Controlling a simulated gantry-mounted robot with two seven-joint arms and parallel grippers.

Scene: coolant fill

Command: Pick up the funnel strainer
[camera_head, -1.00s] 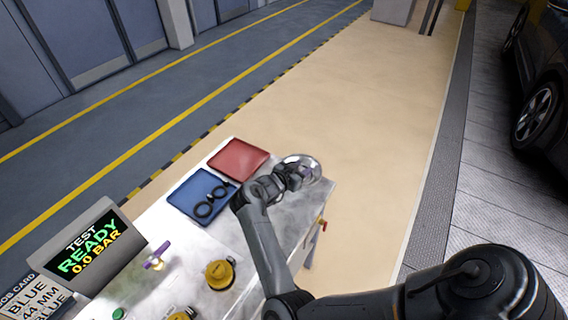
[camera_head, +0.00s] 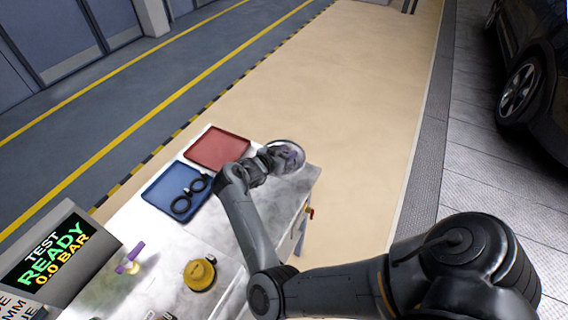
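A round, shiny, see-through-looking metallic piece, which looks like the funnel strainer (camera_head: 297,150), is at the far right corner of the white workbench (camera_head: 222,235). My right gripper (camera_head: 283,157) is at this piece and overlaps it in the picture. The fingers are small and blend with the shiny piece, so I cannot tell whether they are open, or touch it. My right arm reaches to it from the lower right, across the bench's right edge. My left gripper is not in view.
A red tray (camera_head: 217,147) and a blue tray (camera_head: 160,190) with black rings (camera_head: 182,205) lie left of my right gripper. A yellow cap (camera_head: 199,274), a purple-handled piece (camera_head: 131,257) and a test display (camera_head: 55,258) are nearer. Open floor lies beyond the bench.

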